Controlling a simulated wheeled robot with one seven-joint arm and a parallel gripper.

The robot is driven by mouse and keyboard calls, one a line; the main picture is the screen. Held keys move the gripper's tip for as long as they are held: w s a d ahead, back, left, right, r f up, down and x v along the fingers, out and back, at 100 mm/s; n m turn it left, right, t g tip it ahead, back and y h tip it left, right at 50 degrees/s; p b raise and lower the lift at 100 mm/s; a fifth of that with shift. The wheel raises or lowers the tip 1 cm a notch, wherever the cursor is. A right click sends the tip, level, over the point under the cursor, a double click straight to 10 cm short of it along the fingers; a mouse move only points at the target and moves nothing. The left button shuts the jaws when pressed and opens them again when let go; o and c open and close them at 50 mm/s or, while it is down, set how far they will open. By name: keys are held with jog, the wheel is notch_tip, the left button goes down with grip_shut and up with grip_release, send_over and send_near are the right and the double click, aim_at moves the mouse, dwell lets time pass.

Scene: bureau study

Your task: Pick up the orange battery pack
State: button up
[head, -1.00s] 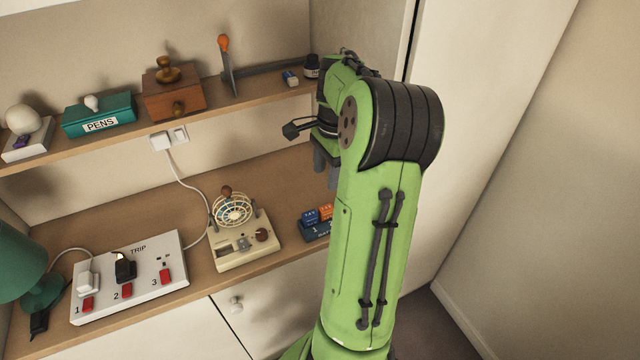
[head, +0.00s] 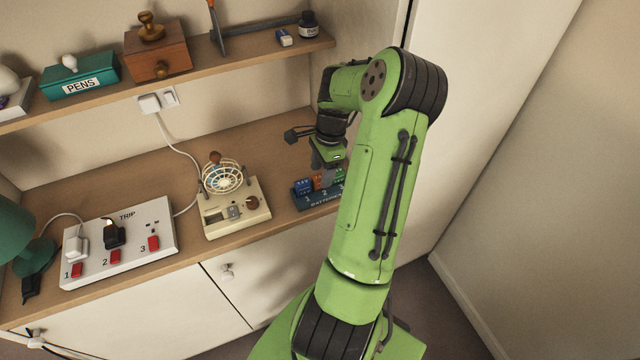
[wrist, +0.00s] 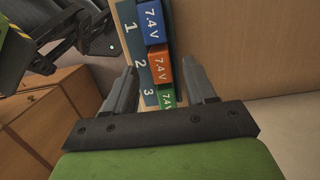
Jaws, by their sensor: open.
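The orange battery pack (wrist: 160,67), marked 7.4V, sits in the middle slot, by the number 2, of a dark blue battery holder (wrist: 130,47). In the head view the orange pack (head: 318,183) is partly hidden by my gripper. A blue pack (wrist: 152,22) is in slot 1 and a green pack (wrist: 167,97) in slot 3. My gripper (wrist: 165,85) is open and empty. In the wrist view its fingers stand on either side of the orange and green packs. In the head view my gripper (head: 328,165) is over the holder; the exact gap cannot be told.
A cream device with a wire-cage fan (head: 225,200) stands left of the holder on the desk. Further left is a white trip power strip (head: 120,240). A shelf (head: 200,75) with a teal pens box (head: 80,80) and wooden box (head: 158,55) runs above. My arm hides the desk's right end.

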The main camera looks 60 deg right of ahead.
jog(key=shift+w+f, duration=0.1)
jog(key=shift+f, duration=0.85)
jog(key=shift+r, duration=0.1)
jog(key=c, duration=1)
